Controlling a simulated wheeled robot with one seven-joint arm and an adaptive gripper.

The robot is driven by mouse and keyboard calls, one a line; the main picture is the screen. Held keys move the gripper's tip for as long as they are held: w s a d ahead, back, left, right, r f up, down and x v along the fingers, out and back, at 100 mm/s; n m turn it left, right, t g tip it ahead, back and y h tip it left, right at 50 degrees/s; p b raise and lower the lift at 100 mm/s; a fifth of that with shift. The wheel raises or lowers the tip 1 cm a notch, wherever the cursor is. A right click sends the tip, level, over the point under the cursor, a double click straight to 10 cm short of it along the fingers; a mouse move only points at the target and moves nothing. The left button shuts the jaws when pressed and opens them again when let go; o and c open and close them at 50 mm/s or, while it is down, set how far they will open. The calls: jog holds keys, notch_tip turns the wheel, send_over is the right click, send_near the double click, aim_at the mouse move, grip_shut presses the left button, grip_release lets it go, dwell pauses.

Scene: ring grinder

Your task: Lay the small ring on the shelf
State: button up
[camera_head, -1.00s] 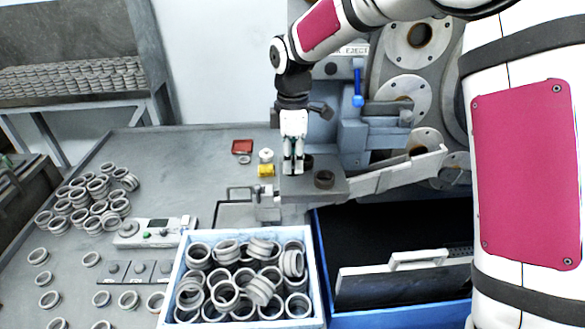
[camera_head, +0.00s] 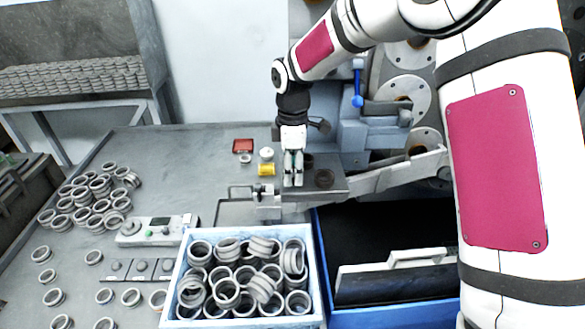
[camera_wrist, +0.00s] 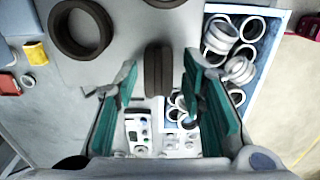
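My gripper (camera_head: 293,184) points down over the flat grey shelf (camera_head: 335,190) in front of the machine. In the wrist view its two teal-lined fingers (camera_wrist: 160,85) stand apart. A dark ring (camera_wrist: 158,70) shows edge-on between them, with a visible gap on each side. I cannot tell whether it rests on the shelf. Another dark ring (camera_wrist: 80,28) lies flat beside it in the wrist view. In the head view one ring (camera_head: 324,178) lies flat on the shelf right of my gripper. Another ring (camera_head: 307,160) is partly hidden behind my gripper.
A light blue box (camera_head: 313,285) full of rings stands in front of the shelf. A blue bin (camera_head: 385,316) is to its right. A control panel (camera_head: 155,231) and many loose rings lie left. A red tray (camera_head: 243,146) and yellow object (camera_head: 266,170) sit behind left.

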aim_at(293, 169)
notch_tip(293, 169, up, 13)
jog(key=b, duration=0.1)
jog(key=shift+f+b, duration=0.2)
jog(key=shift+b, duration=0.15)
dwell(0.3)
jog(key=s+d+r+m+t, duration=0.1)
jog(key=s+d+r+m, duration=0.35)
jog(key=s, duration=0.25)
jog(key=s+d+r+m+t, duration=0.1)
jog(key=s+d+r+m, duration=0.3)
jog(key=s, duration=0.4)
jog(key=s+d+f+m+t, duration=0.1)
jog(key=s+d+f+m, duration=0.1)
jog(key=s, duration=0.5)
jog(key=s+d+f+m+t, duration=0.2)
jog(key=s+d+f+m, duration=0.1)
jog(key=s+d+m, duration=0.2)
jog(key=s+m, duration=0.2)
jog(key=s, duration=0.1)
jog(key=shift+s+d, duration=0.15)
jog(key=shift+m, duration=0.25)
